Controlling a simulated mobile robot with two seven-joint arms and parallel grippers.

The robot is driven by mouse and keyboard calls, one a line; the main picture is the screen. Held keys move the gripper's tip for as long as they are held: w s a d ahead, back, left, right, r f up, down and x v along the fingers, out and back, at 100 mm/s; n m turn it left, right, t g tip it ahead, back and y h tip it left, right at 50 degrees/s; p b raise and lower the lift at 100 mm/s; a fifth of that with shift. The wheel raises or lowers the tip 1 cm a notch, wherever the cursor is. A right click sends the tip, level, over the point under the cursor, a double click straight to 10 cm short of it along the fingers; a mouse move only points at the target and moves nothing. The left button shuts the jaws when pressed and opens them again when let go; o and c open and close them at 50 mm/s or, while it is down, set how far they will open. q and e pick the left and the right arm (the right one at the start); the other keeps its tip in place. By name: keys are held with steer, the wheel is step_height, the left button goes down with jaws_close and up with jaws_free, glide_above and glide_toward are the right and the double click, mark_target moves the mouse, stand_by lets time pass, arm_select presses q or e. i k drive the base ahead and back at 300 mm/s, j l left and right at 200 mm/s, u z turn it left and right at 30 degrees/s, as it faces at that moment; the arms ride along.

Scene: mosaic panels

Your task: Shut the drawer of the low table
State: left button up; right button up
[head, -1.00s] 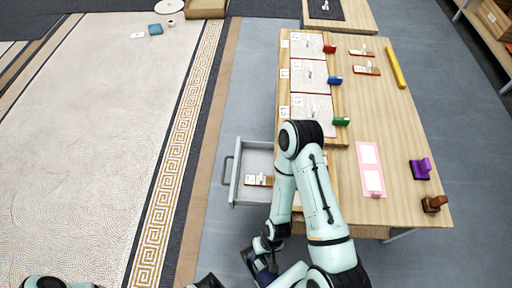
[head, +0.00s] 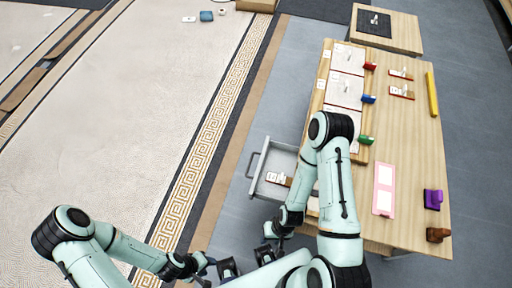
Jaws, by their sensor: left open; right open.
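The low table (head: 408,150) has a light wood top and stands at the right. Its grey drawer (head: 268,189) is pulled out from the table's left side, with a dark bar handle (head: 255,166) on its front. My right arm reaches over the table edge and bends back, hiding part of the drawer. My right gripper (head: 268,240) is open, below the drawer in the picture and apart from the handle. My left gripper (head: 208,263) is open and empty, at the bottom, lower left of the drawer. Its fingertips are small and hard to make out.
A small card-like piece (head: 279,179) lies in the drawer. White panels, coloured stamps, a pink frame (head: 384,189), a yellow bar (head: 433,95) and a purple block (head: 433,199) are on the table. The floor left of the drawer is clear, with a patterned carpet (head: 90,120) beyond.

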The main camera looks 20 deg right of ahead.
mark_target(277, 158)
steer(key=z, duration=1.4)
steer(key=k+j+z, duration=0.2)
steer(key=j, duration=0.25)
steer(key=k+j+z, duration=0.2)
steer(key=k+j, duration=0.3)
steer(key=j, duration=0.2)
steer(key=k+j+z, duration=0.1)
steer(key=j, duration=0.2)
steer(key=i+j+z, duration=0.4)
steer(key=i+j, duration=0.35)
steer(key=l+z, duration=0.15)
steer(key=z, duration=0.2)
steer(key=l+z, duration=0.3)
steer(key=k+j, duration=0.05)
steer(key=j, duration=0.05)
